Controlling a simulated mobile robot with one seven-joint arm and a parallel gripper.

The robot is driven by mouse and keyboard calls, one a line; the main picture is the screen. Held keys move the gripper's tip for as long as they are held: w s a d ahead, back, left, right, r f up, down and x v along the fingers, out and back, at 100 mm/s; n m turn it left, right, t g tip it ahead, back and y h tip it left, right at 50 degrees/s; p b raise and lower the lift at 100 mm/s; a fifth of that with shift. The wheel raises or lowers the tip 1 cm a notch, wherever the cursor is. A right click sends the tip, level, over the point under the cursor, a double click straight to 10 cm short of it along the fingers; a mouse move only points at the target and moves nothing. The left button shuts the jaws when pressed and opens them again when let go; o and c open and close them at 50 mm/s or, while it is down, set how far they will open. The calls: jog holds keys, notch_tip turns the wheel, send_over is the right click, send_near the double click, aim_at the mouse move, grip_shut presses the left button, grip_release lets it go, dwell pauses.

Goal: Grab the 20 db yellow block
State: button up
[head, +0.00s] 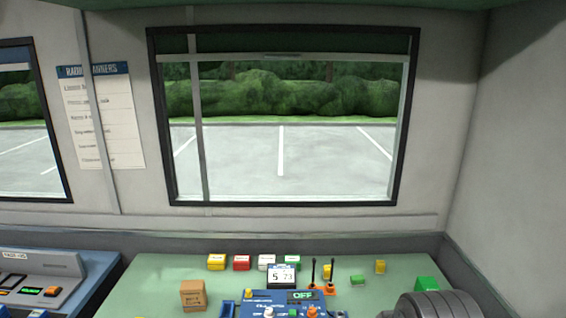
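Several small yellow blocks stand on the green tabletop (150,285) in the head view. One yellow block (216,262) with a pale top is at the back left of the row. Another yellow block (328,271) is right of the small display, partly behind two black antennas. A third yellow block (380,267) stands apart, farther right. Any 20 dB marking is too small to read, so I cannot tell which block bears it. My gripper is not in view.
A red block (241,263) and a white block (266,261) share the back row. A display (283,275) and a blue device marked OFF (270,308) fill the middle. A brown box (193,295) is at left. A grey ribbed round shape (440,305) covers the lower right.

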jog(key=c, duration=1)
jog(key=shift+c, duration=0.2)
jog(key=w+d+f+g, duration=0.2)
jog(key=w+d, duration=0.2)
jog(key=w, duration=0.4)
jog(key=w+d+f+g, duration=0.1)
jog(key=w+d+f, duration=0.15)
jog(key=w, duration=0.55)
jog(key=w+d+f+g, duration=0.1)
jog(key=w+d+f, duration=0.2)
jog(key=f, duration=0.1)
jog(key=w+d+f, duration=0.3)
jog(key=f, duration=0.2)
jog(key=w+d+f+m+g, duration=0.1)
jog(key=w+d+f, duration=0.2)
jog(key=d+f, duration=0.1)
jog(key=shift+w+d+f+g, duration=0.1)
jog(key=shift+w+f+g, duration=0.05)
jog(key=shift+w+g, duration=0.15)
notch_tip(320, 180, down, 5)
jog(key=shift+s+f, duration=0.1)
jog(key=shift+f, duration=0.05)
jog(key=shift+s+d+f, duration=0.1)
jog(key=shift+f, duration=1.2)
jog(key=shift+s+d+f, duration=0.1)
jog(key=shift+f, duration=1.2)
